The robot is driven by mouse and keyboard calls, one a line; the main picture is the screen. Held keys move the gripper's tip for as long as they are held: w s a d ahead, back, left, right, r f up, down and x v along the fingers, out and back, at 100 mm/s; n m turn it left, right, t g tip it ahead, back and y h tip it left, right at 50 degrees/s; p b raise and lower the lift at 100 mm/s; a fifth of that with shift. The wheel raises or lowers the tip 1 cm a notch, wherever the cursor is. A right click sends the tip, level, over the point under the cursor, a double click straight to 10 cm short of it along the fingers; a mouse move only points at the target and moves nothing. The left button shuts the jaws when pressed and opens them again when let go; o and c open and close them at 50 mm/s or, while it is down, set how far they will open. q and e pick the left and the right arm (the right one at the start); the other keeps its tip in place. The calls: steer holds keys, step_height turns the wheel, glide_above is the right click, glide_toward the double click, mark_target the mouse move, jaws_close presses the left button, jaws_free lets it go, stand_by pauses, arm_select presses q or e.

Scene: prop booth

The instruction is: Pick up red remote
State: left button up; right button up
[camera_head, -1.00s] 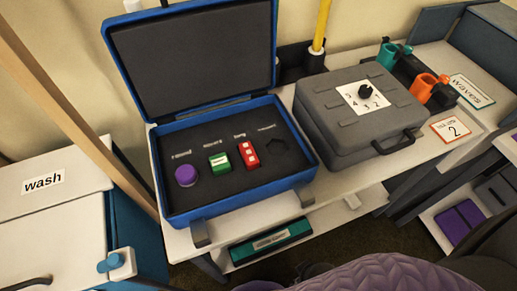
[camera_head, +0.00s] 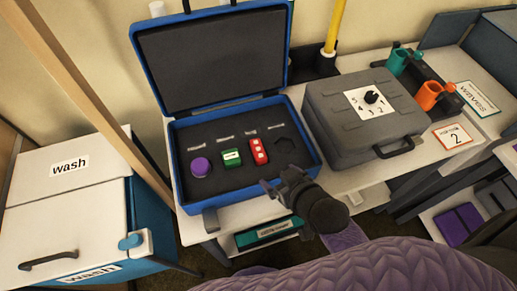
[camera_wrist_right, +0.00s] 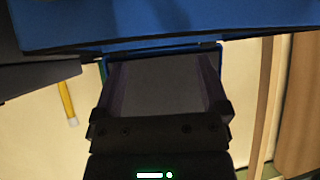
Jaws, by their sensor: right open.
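The red remote (camera_head: 258,151) with white buttons lies in a slot of the dark foam in an open blue case (camera_head: 195,203). My right gripper (camera_head: 278,182) is at the case's front edge, below and to the right of the remote and apart from it. In the wrist view its two fingers (camera_wrist_right: 163,85) stand wide apart with no object held. The remote cannot be made out in that view. My left gripper is not in view.
A purple round piece (camera_head: 201,167) and a green block (camera_head: 231,157) sit left of the remote. The raised lid (camera_head: 215,60) stands behind. A grey closed case (camera_head: 345,125) with a dial stands close on the right. A white wash cabinet (camera_head: 70,215) is at the left.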

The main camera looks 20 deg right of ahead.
mark_target(259, 150)
steer(key=shift+w+d+f+t, duration=0.1)
steer(key=shift+w+d+t, duration=0.05)
steer(key=shift+w+t, duration=0.75)
steer(key=b+x, duration=0.4)
steer(key=x, duration=0.5)
steer(key=shift+w, duration=0.15)
steer(key=shift+w+f, duration=0.1)
steer(key=shift+w, duration=0.2)
steer(key=shift+s, duration=0.1)
jaws_close()
